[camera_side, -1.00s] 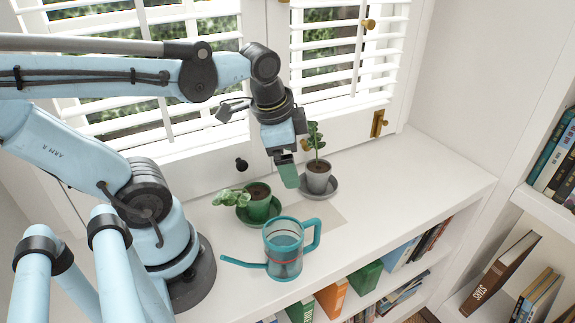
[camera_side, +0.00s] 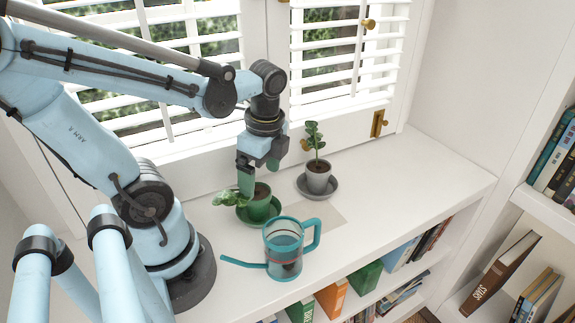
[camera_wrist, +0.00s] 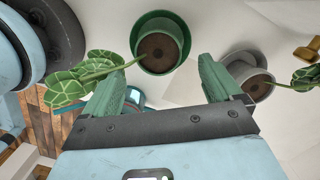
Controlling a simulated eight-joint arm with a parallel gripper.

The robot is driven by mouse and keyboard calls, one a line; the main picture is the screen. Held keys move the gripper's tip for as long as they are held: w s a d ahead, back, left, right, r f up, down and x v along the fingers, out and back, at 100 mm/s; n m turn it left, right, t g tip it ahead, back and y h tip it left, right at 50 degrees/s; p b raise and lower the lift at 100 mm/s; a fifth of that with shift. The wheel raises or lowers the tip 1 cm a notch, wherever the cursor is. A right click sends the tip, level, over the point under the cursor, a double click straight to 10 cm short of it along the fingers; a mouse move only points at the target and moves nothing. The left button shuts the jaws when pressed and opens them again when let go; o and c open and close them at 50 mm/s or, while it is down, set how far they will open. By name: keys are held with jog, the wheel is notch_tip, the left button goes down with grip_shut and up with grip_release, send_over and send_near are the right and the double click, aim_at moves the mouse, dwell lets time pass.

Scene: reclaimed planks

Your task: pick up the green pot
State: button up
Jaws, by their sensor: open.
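The green pot (camera_side: 259,209) stands upright on its green saucer (camera_side: 243,218) on the white shelf top, with a leafy plant leaning out to the left. The wrist view shows the pot (camera_wrist: 178,62) from above, with dark soil inside, ahead of and between the two green fingertips. My gripper (camera_side: 258,182) is over the pot, pointing down, with its fingers apart and nothing between them. In the wrist view my gripper (camera_wrist: 165,82) is also open and empty. In the side view a finger overlaps the pot's left rim; I cannot tell whether they touch.
A grey pot (camera_side: 318,177) with a plant stands on a grey saucer to the right. A teal watering can (camera_side: 284,250) stands in front, close to the green pot. The shuttered window (camera_side: 195,100) is behind. The shelf top at right is clear.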

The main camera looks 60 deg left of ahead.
aim_at(257, 193)
jog(key=shift+s+a+f, duration=0.15)
jog(key=shift+f, duration=0.85)
jog(key=shift+s+a+f, duration=0.1)
jog(key=shift+a+f, duration=0.05)
jog(key=shift+f, duration=0.85)
jog(key=shift+s+a+f, duration=0.15)
jog(key=shift+f, duration=0.85)
jog(key=shift+c, duration=0.2)
jog(key=c, duration=1.4)
jog(key=shift+r, duration=0.15)
notch_tip(257, 193, up, 13)
